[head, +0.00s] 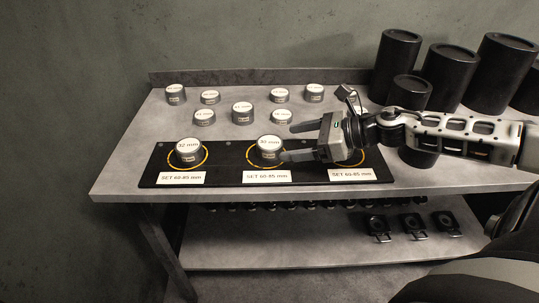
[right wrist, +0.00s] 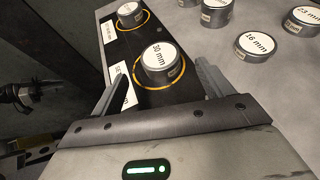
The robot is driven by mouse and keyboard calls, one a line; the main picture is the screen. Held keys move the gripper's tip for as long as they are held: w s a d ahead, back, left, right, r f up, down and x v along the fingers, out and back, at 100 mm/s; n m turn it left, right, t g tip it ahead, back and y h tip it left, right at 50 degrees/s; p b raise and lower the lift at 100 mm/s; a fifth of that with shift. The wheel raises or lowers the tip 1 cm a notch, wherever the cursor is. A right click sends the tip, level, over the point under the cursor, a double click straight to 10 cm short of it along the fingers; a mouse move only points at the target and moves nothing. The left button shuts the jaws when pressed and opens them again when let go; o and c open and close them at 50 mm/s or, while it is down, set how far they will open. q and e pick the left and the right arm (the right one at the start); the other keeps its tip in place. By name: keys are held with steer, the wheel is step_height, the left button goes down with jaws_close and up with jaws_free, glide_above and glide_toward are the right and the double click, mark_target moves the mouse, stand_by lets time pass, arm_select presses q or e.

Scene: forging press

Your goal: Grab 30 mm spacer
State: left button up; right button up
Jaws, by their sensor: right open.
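The 30 mm spacer (head: 268,150) is a short grey cylinder with a white labelled top. It stands upright in the middle yellow ring of the black board (head: 226,172). In the right wrist view the spacer (right wrist: 162,63) lies just beyond and between the fingertips. My right gripper (head: 290,142) comes from the right, open, its fingers pointing left at the spacer. It looks empty; whether a finger touches the spacer I cannot tell. The right gripper (right wrist: 160,85) also shows from behind its palm. My left gripper is not in view.
The 32 mm spacer (head: 188,150) stands in the left ring. Several other spacers, such as the 16 mm one (right wrist: 257,45), stand behind the board on the grey table (head: 120,180). Tall black cylinders (head: 397,65) crowd the right. A lower shelf (head: 290,245) holds dark parts.

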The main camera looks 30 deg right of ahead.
mark_target(271, 142)
steer(key=shift+b+x, duration=0.4)
steer(key=shift+x, duration=0.4)
steer(key=shift+r+p+x, duration=0.1)
steer(key=shift+p+x, duration=0.2)
steer(key=shift+x, duration=0.65)
steer(key=shift+r+p+x, duration=0.15)
steer(key=shift+p+x, duration=0.1)
steer(key=shift+x, duration=1.5)
steer(key=shift+f, duration=0.15)
steer(key=c, duration=1.4)
steer(key=shift+c, duration=0.8)
steer(key=shift+r, duration=0.25)
